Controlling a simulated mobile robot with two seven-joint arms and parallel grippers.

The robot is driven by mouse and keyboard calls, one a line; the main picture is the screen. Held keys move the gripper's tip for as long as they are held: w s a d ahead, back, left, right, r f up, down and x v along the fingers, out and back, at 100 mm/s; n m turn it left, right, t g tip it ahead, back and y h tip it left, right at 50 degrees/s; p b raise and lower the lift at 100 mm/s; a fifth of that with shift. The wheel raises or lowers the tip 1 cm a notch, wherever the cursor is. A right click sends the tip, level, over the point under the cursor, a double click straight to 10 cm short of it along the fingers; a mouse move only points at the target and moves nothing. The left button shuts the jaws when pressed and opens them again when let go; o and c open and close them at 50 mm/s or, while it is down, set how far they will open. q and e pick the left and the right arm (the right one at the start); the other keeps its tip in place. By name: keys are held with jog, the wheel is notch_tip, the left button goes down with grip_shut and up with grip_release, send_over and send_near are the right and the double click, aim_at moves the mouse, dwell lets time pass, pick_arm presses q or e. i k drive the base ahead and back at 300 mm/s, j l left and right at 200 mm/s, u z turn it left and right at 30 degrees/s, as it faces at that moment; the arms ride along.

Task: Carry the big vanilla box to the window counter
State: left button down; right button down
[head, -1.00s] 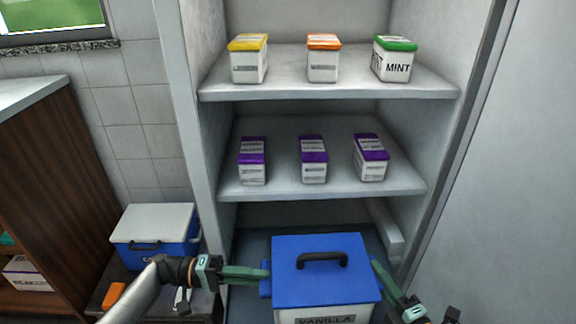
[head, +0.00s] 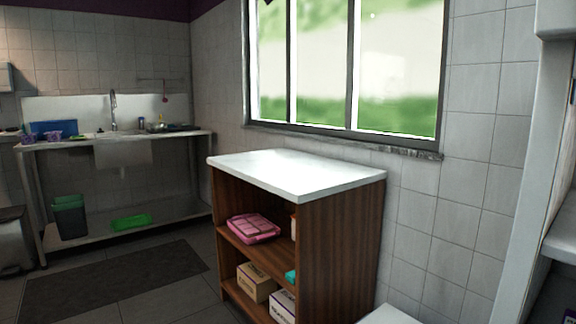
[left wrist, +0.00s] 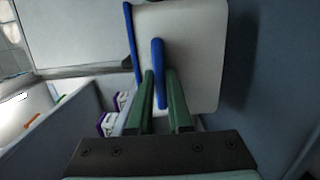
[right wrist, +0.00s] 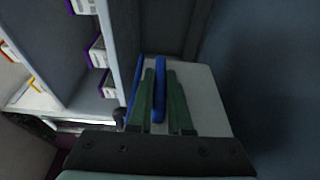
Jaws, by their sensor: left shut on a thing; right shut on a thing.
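The big vanilla box is out of the head view. In the left wrist view its white side (left wrist: 198,45) and the edge of its blue lid show, and my left gripper (left wrist: 160,76) is shut on a blue side grip. In the right wrist view the box's white side (right wrist: 207,100) shows, and my right gripper (right wrist: 160,72) is shut on the opposite blue grip. Neither gripper shows in the head view. The window counter (head: 295,172) has a bare white top on a brown wooden shelf unit and stands below the window.
The counter's shelves hold a pink box (head: 253,228) and cartons (head: 256,282). A white lid (head: 390,316) shows at the bottom edge, right of the counter. A sink table (head: 120,140) and a dark mat (head: 125,283) lie to the left. Shelving rises at far right.

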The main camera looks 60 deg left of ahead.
aim_at(290, 173)
jog(key=j, duration=0.8)
jog(key=k+j, duration=0.15)
jog(key=j, duration=1.45)
jog(key=k+j, duration=0.15)
jog(key=j, duration=0.65)
